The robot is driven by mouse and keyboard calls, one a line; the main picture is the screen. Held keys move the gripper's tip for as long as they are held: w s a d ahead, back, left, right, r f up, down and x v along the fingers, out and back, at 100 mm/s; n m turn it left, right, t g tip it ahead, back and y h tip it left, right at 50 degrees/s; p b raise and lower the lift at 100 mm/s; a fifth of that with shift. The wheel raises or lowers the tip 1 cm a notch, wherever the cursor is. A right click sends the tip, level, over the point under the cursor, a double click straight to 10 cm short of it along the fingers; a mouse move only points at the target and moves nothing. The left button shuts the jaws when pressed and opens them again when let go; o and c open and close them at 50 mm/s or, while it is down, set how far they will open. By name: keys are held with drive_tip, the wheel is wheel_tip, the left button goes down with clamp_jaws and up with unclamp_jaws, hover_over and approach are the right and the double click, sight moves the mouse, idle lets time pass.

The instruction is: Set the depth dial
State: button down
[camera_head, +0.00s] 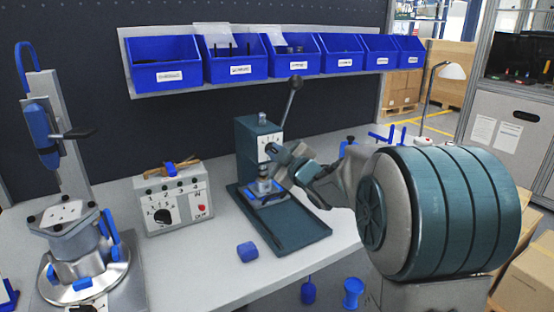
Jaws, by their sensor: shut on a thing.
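My arm comes in from the right, and my gripper (274,152) is at the lower right of this plate, shut on the depth dial there. The gripper hides most of the dial, so its setting cannot be read.
A control box (172,200) with a black knob and red button stands left of the press. A clamp stand (62,215) is at far left. Blue bins (235,60) line the back shelf. The front middle bench is mostly clear.

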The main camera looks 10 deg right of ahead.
idle(0.4)
drive_tip(key=c, duration=1.5)
unclamp_jaws()
drive_tip(key=shift+o, duration=0.2)
drive_tip(key=shift+s, duration=0.1)
drive_tip(key=v, duration=1.3)
drive_tip(key=shift+s, duration=0.3)
drive_tip(key=shift+d+r, duration=0.1)
drive_tip(key=shift+d, duration=0.05)
